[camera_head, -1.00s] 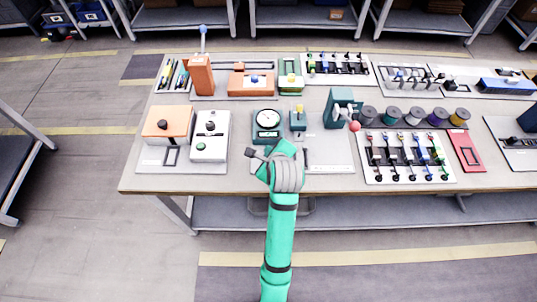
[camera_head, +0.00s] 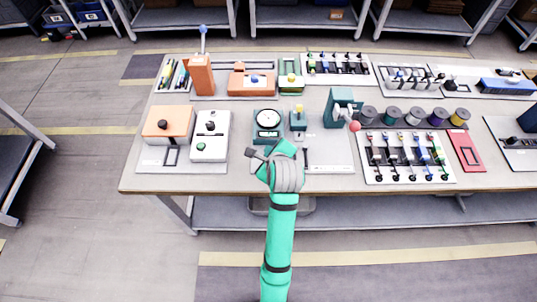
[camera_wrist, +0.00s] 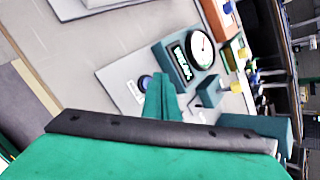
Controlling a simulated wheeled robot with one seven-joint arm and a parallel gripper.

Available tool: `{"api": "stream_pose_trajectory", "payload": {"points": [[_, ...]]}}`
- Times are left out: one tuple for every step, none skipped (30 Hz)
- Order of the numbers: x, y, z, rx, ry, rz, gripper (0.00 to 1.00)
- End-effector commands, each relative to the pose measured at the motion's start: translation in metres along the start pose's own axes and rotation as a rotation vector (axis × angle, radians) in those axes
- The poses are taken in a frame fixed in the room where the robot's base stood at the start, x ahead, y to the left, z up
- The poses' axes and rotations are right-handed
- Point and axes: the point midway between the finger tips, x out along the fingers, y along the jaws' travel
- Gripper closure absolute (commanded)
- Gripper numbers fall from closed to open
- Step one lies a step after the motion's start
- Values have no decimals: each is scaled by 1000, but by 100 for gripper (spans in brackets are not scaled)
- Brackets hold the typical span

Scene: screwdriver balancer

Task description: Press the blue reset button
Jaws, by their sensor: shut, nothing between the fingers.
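The blue button (camera_wrist: 145,82) shows in the wrist view, on a light plate in front of the teal unit with a round dial and a lit display (camera_wrist: 201,46). In the head view that dial unit (camera_head: 268,124) stands near the middle of the bench, and the button is hidden or too small to tell. My gripper (camera_wrist: 163,78) is shut and empty. In the wrist view its fingertips appear just right of the button and cover part of its surroundings. I cannot tell whether they touch it. In the head view my wrist reaches over the bench's front edge.
A small teal block with a yellow top (camera_head: 298,120) stands right of the dial unit. A teal press with a red knob (camera_head: 340,108) is further right. A white box with a green button (camera_head: 208,136) stands to the left. Bare plate lies right of my gripper.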

Motion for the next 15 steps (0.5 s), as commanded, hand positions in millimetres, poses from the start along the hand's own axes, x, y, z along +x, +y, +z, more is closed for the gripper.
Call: {"api": "stream_pose_trajectory", "payload": {"points": [[0,0,0,0,0,0,100],[0,0,0,0,0,0,100],[0,0,0,0,0,0,100],[0,0,0,0,0,0,100],[0,0,0,0,0,0,100],[0,0,0,0,0,0,100],[1,1,-1,0,0,0,100],[1,1,-1,0,0,1,100],[2,2,-2,0,0,0,100],[3,2,-2,0,0,0,100],[4,3,-3,0,0,0,100],[4,4,-3,0,0,0,100],[5,4,-4,0,0,0,100],[5,4,-4,0,0,0,100],[6,4,-4,0,0,0,100]]}}
